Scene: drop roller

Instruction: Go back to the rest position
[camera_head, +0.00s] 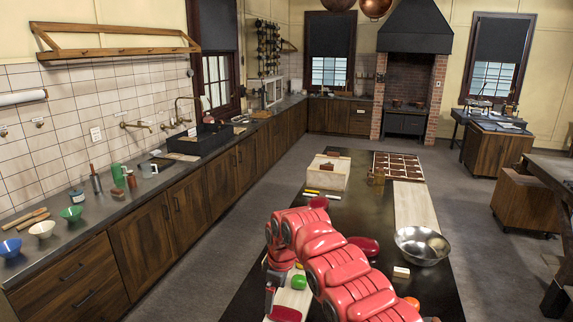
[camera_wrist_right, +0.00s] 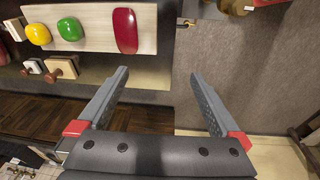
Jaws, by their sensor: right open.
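My right arm, in red segments, reaches over the dark table (camera_head: 345,210) in the head view. My right gripper (camera_wrist_right: 158,76) is open in the right wrist view, with nothing between its two grey fingers. A pale board (camera_wrist_right: 90,22) with a yellow piece (camera_wrist_right: 38,34), a green piece (camera_wrist_right: 70,29) and a red oblong piece (camera_wrist_right: 125,30) lies beyond the fingertips, apart from them. The green piece also shows in the head view (camera_head: 299,282), beside my arm. My left gripper is not in view. I cannot make out a roller.
A steel bowl (camera_head: 422,246), a small pale block (camera_head: 401,272) and a red piece (camera_head: 364,245) sit near my arm. A wooden box (camera_head: 328,172) and a brown-and-white gridded tray (camera_head: 398,165) stand farther back. The left counter (camera_head: 120,205) holds bowls and cups. The floor between is clear.

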